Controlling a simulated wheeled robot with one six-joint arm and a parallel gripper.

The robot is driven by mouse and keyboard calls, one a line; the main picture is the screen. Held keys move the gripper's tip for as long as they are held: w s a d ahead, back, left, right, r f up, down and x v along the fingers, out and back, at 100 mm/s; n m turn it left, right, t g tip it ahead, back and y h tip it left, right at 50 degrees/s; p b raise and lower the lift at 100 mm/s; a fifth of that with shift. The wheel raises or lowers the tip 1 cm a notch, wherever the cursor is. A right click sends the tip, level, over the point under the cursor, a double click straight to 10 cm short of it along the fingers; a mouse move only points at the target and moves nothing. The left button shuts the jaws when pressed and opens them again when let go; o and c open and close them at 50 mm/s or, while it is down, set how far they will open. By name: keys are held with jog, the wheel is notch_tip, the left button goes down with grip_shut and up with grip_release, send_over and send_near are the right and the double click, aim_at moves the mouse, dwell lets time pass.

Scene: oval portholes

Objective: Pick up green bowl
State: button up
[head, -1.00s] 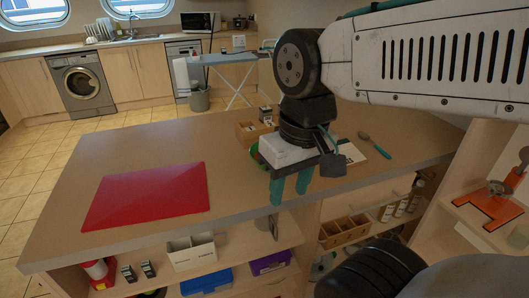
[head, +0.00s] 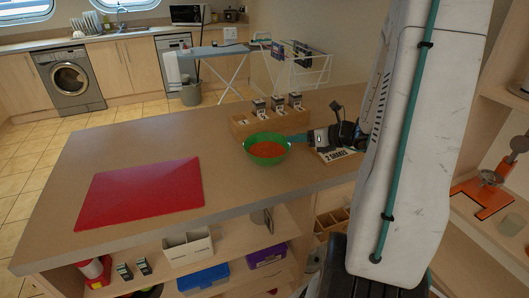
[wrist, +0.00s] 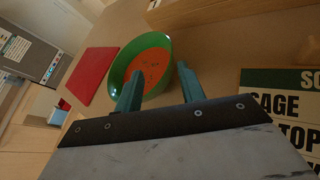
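The green bowl (head: 267,155) has an orange inside and stands upright on the island counter. In the wrist view the bowl (wrist: 165,47) lies just beyond my fingers. My gripper (head: 294,138) is to the right of the bowl, its teal fingers reaching toward the right rim. In the wrist view my gripper (wrist: 160,72) is open, with a clear gap between its fingers. The left finger overlaps the near part of the bowl and the right finger is by its rim. I cannot tell whether either touches it.
A lettered card or book (wrist: 285,105) lies to the right, beneath my gripper in the head view. A red mat (head: 140,194) lies to the left. The counter between mat and bowl is clear.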

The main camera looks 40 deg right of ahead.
aim_at(281, 139)
jog(key=shift+d+f+m, duration=0.3)
jog(key=shift+d+m, duration=0.1)
jog(key=shift+d, duration=0.05)
jog(key=shift+w+f+h, duration=0.15)
jog(key=shift+w+h, duration=0.2)
jog(key=shift+h, duration=0.05)
jog(key=x, duration=0.7)
jog(key=shift+r, duration=0.25)
grip_shut()
dwell(0.4)
